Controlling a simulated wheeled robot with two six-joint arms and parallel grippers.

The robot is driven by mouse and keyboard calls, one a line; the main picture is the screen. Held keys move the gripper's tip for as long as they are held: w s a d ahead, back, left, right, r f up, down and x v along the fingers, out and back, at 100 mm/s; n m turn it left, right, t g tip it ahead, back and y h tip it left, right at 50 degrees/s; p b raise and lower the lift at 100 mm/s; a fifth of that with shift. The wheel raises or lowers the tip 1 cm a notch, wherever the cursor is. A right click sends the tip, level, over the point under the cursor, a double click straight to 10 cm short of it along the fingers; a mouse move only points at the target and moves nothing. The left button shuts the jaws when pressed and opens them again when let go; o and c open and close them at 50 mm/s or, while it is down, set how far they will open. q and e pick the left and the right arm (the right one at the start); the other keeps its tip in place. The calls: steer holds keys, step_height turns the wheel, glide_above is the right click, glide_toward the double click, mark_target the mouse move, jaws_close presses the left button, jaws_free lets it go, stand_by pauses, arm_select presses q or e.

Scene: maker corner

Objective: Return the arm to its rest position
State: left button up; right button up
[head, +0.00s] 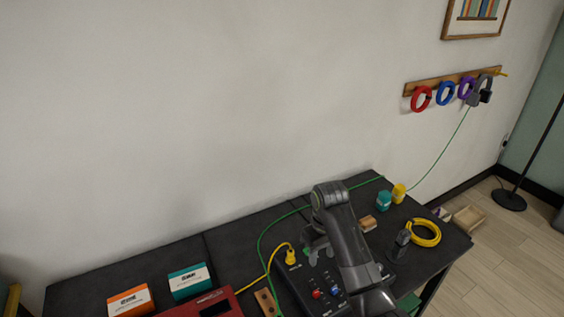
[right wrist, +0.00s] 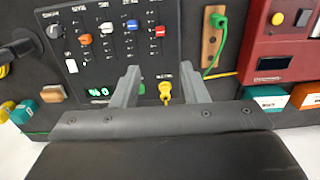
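My right arm reaches over the dark workbench (head: 235,234) in the head view. Its gripper (head: 318,246) hangs over the black control panel (head: 296,282). In the right wrist view the gripper (right wrist: 159,70) has its two grey fingers spread apart, one on each side of a yellow plug (right wrist: 165,91). I see a gap between the plug and each finger, so nothing is held. The same yellow plug (head: 290,257) stands at the panel's edge in the head view, with a yellow cable running off left. My left gripper is not in view.
A green cable (head: 262,238) crosses the bench near the arm. A red device (head: 211,304) and orange (head: 130,300) and teal (head: 189,281) boxes stand left. A yellow cable coil (head: 424,233) and small jars (head: 384,201) lie right. The bench's back left is clear.

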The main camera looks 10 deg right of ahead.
steer(key=s+d+f+m+t, duration=0.1)
steer(key=s+d+f, duration=0.3)
steer(key=s, duration=0.4)
steer(key=s+d+f+m+t, duration=0.1)
steer(key=s+d+f+m, duration=0.15)
steer(key=s+f, duration=0.35)
steer(key=s+d+r+m+t+h, duration=0.1)
steer(key=s+d+r, duration=0.2)
steer(key=s, duration=0.7)
steer(key=s+d+r+t+h, duration=0.1)
steer(key=s+d+r, duration=0.15)
steer(key=s, duration=0.75)
step_height(320, 180, down, 28)
steer(key=d+f+g+b, duration=0.1)
steer(key=g+b, duration=0.1)
steer(key=b, duration=0.1)
steer(key=s+a+f+y+b, duration=0.1)
steer(key=s+f+b, duration=0.2)
steer(key=s+f, duration=1.2)
step_height(320, 180, down, 2)
steer(key=shift+f+g, duration=0.2)
steer(key=shift+g, duration=0.2)
